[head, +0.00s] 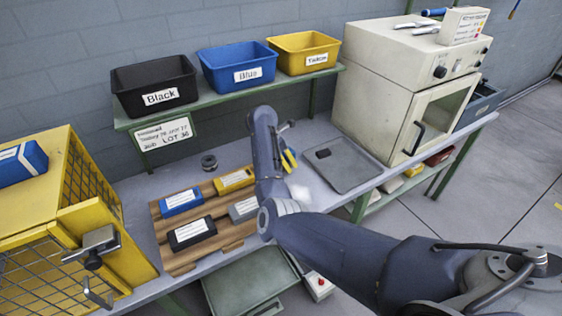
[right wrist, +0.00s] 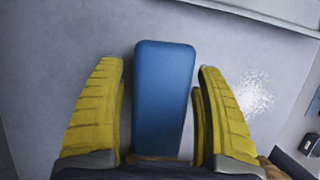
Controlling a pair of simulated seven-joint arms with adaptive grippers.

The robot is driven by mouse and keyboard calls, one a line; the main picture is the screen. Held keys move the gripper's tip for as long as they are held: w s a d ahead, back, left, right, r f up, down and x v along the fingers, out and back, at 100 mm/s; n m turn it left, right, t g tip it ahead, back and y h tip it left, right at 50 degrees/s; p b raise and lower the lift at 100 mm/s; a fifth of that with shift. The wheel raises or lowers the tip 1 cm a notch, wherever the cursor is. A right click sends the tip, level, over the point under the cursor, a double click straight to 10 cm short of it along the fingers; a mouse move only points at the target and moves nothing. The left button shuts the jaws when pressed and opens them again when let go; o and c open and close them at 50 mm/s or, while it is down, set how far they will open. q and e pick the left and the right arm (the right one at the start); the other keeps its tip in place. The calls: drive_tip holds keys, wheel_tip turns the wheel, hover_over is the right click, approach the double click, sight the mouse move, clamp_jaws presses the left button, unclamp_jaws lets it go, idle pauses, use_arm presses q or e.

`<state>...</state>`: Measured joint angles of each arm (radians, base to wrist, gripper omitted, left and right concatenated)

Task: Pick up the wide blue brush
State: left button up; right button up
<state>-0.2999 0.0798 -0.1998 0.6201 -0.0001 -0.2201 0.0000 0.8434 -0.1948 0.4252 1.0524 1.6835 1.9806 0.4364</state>
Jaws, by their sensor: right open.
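A wide blue block-shaped thing (right wrist: 165,95) with rounded corners lies between the yellow fingers in the right wrist view; it looks like the wide blue brush, but no bristles show. My right gripper (right wrist: 162,115) is open around it, with a gap on the left and a narrower one on the right. In the head view my right gripper (head: 288,160) is low over the table's middle, left of the grey tray, and the blue thing is mostly hidden there. My left gripper is not in view.
A wooden board (head: 165,238) with several labelled boxes lies left of my right arm. The grey tray (head: 345,165) and the beige oven (head: 400,85) are to the right. Black (head: 135,100), blue (head: 220,82) and yellow (head: 290,65) bins stand on the shelf behind. A yellow cage (head: 120,240) is at left.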

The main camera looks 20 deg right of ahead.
idle(0.3)
drive_tip(key=c, duration=1.4)
